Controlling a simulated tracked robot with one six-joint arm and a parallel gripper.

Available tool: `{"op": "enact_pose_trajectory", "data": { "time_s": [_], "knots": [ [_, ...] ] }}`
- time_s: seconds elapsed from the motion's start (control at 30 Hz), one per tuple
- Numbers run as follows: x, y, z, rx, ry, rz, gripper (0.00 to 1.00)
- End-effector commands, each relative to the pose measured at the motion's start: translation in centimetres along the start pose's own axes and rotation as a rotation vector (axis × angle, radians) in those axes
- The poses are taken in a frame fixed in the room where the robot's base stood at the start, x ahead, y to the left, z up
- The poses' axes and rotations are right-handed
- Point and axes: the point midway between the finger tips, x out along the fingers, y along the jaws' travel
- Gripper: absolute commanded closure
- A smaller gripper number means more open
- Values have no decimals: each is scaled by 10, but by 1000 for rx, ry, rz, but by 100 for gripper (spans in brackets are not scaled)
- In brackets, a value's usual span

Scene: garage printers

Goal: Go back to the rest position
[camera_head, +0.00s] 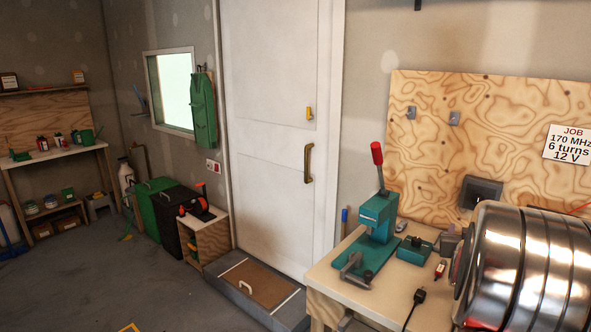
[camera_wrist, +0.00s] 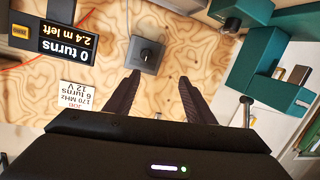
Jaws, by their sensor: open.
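My gripper (camera_wrist: 159,77) shows in the wrist view as two dark fingers, apart, with nothing between them. It faces the plywood board, which appears upside down in this view. A grey box with a dark knob (camera_wrist: 146,54) lies beyond the gap between the fingertips, and I see no contact. I cannot make out the gripper in the head view.
In the head view, a workbench (camera_head: 393,291) at the right holds a teal press with a red-knobbed lever (camera_head: 380,215). The plywood board (camera_head: 440,130) stands behind. A large shiny banded cylinder hides the bench's right part. Floor (camera_head: 80,285) at the left is clear.

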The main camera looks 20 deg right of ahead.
Motion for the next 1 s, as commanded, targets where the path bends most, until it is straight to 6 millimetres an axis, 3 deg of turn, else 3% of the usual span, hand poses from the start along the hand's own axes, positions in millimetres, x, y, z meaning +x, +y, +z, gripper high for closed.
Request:
{"op": "enact_pose_trajectory", "data": {
  "time_s": [0.03,0.2,0.5,0.8,1.0],
  "knots": [
    [-10,-22,-9,-2,-14,-34,51],
    [-50,-87,-20,-9,-96,-141,51],
    [-142,-182,-25,-44,-243,-322,51],
    [-253,-246,-13,-109,-392,-491,51],
    [-330,-269,4,-169,-490,-596,51]
  ]
}}
